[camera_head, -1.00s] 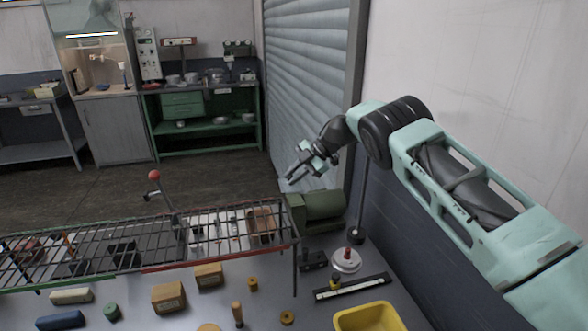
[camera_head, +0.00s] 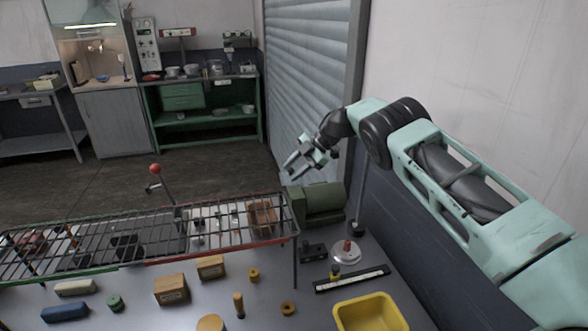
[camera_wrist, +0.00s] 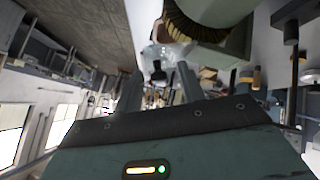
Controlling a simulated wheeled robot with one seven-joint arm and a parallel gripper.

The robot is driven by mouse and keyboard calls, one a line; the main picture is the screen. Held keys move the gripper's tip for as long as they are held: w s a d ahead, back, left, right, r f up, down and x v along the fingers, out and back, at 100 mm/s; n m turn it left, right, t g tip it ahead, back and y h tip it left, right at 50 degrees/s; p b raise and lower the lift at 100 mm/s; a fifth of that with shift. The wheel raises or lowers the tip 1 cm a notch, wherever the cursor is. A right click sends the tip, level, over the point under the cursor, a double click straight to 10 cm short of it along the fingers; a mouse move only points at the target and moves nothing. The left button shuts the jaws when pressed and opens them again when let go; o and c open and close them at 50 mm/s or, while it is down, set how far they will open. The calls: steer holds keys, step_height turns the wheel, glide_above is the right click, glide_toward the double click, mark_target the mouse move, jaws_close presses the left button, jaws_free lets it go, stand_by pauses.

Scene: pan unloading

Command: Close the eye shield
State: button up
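A green cylindrical machine (camera_head: 322,203) stands at the back right of the bench. In the wrist view its green housing (camera_wrist: 238,42) has a round brown brush-like wheel (camera_wrist: 182,24) beside it. A clear, see-through piece, apparently the eye shield (camera_wrist: 160,52), shows just below the wheel; its exact tilt is hard to tell. In the head view the shield cannot be made out. My gripper (camera_head: 294,168) is above and slightly left of the machine, apart from it. Its fingers (camera_wrist: 158,92) are spread with nothing between them, and the shield appears beyond their tips.
A wire rack (camera_head: 150,238) spans the bench to the left of the machine. A yellow bin (camera_head: 368,318), a dark strip (camera_head: 352,279) and several small blocks lie in front. A wall stands close on the right, and a rolling shutter (camera_head: 310,90) behind.

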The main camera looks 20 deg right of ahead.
steer(key=b+v, duration=0.5)
steer(key=v, duration=1.2)
steer(key=shift+r, duration=0.25)
